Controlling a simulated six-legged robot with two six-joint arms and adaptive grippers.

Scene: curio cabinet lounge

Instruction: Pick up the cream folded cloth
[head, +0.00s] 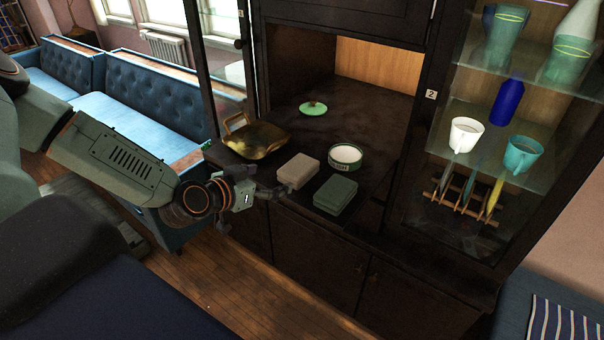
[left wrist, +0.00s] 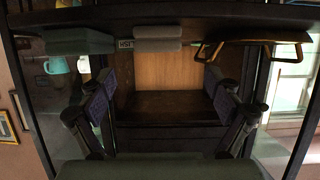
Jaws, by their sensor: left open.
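The cream folded cloth (head: 298,170) lies on the dark cabinet counter near its front edge, between a brass pan and a dark green folded cloth (head: 335,195). In the left wrist view, the cream cloth (left wrist: 158,38) shows at the top centre, with the green cloth (left wrist: 79,42) to its left. My left gripper (head: 282,191) is at the counter's front edge, close to the cream cloth's near left side. In the left wrist view its fingers (left wrist: 160,98) are spread wide with nothing between them. I cannot tell whether it touches the cloth. My right gripper is not in view.
The brass pan (head: 256,139) stands left of the cloth. A round white-topped tin (head: 345,158) sits behind the green cloth, and a green lid (head: 313,108) lies farther back. The counter's back is mostly clear.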

